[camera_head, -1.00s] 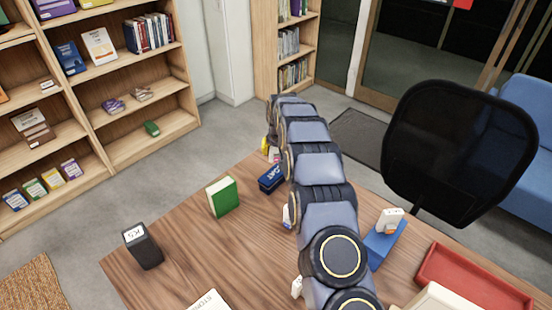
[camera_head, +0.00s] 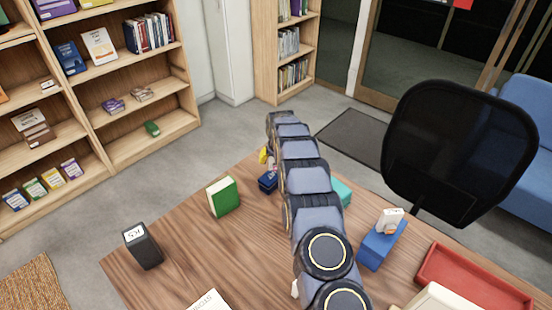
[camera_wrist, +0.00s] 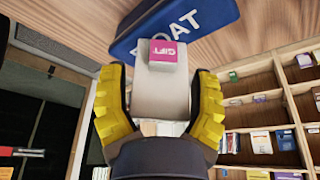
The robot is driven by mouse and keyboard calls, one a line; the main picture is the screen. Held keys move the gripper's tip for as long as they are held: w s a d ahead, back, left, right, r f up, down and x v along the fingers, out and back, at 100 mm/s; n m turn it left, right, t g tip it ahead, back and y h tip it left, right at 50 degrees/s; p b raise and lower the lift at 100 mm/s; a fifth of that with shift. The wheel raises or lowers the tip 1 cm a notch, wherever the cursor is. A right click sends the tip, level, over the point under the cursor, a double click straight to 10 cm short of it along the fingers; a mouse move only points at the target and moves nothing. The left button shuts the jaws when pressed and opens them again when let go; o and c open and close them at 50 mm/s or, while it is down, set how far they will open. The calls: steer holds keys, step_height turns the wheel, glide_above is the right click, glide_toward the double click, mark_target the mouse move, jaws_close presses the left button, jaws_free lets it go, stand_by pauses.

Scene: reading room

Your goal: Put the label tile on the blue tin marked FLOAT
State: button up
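The blue tin marked FLOAT (camera_head: 267,182) sits on the far part of the table, partly hidden by my arm. In the wrist view the tin (camera_wrist: 210,15) shows at the top, with the letters "OAT" readable. My gripper (camera_wrist: 160,85) has yellow fingers on both sides of a pale block with a small pink printed patch, which I take as the label tile (camera_wrist: 147,95); its print seems to read "GIFT". The fingers appear closed on its sides. The tile overlaps the tin in this view; I cannot tell whether they touch. In the head view my gripper (camera_head: 267,157) is just above the tin.
A teal item (camera_head: 341,190) shows behind my arm. A blue box (camera_head: 380,246) with a white piece (camera_head: 390,219) on it and a red tray (camera_head: 470,280) are at right.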

steer(key=shift+o, duration=0.3)
steer(key=shift+r, duration=0.25)
steer(key=s+d+r+g, duration=0.1)
steer(key=s+r, duration=1.1)
steer(key=r, duration=0.5)
steer(key=s+d+r+g, duration=0.1)
steer(key=s+d+r, duration=0.1)
steer(key=s, duration=1.1)
steer(key=s+d+r+g, duration=0.1)
steer(key=s+r+g, duration=0.1)
steer(key=s, duration=1.2)
steer(key=s+d+r+g, duration=0.1)
steer(key=s+d+g, duration=0.1)
steer(key=s, duration=1.1)
steer(key=shift+s+d+r, duration=0.25)
steer(key=shift+d+r, duration=0.1)
steer(key=shift+r, duration=0.05)
